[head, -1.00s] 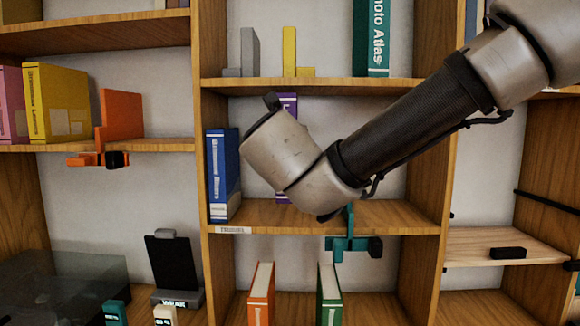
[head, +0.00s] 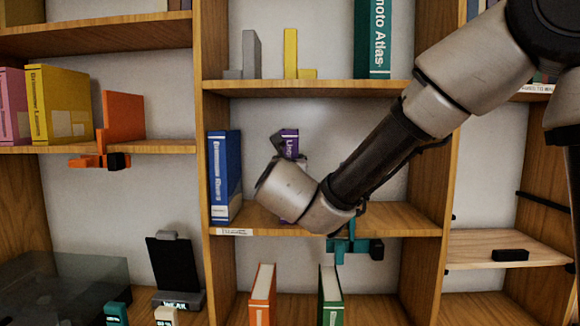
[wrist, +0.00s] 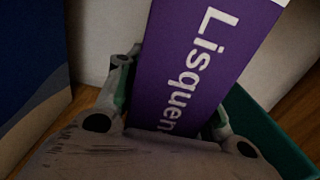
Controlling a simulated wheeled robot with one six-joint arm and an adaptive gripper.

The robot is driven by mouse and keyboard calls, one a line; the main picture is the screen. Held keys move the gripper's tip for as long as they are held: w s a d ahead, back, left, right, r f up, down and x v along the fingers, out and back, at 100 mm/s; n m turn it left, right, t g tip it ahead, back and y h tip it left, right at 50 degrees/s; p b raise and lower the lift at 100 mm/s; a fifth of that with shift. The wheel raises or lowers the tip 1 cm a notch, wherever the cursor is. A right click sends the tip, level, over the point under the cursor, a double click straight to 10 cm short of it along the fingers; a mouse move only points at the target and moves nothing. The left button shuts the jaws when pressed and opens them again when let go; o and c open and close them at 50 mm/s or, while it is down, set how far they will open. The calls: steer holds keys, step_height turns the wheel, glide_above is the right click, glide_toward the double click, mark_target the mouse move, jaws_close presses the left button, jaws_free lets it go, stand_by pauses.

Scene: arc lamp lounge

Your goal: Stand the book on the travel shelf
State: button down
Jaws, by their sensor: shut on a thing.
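A purple book (head: 290,142) stands roughly upright on the shelf labelled travel (head: 262,227), mostly hidden behind my arm in the head view. In the wrist view the purple book (wrist: 203,50) shows its spine with white letters, between the fingers of my gripper (wrist: 165,115). My gripper is shut on it. A blue book (head: 223,178) stands at the left end of the same shelf, and in the wrist view it (wrist: 32,75) is left of the purple book with a gap between them. A teal bookend (head: 345,245) is clamped at the shelf's front edge and shows at lower right in the wrist view (wrist: 262,130).
The shelf above holds a grey bookend (head: 248,57), a yellow bookend (head: 292,58) and a teal atlas (head: 372,40). An orange book (head: 263,292) and a green book (head: 330,295) stand below. The right part of the travel shelf is bare.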

stand_by(0.3)
steer(key=c, duration=0.9)
jaws_free()
steer(key=shift+f, duration=0.15)
steer(key=s, duration=1.2)
steer(key=shift+a, duration=0.2)
steer(key=shift+s, duration=0.15)
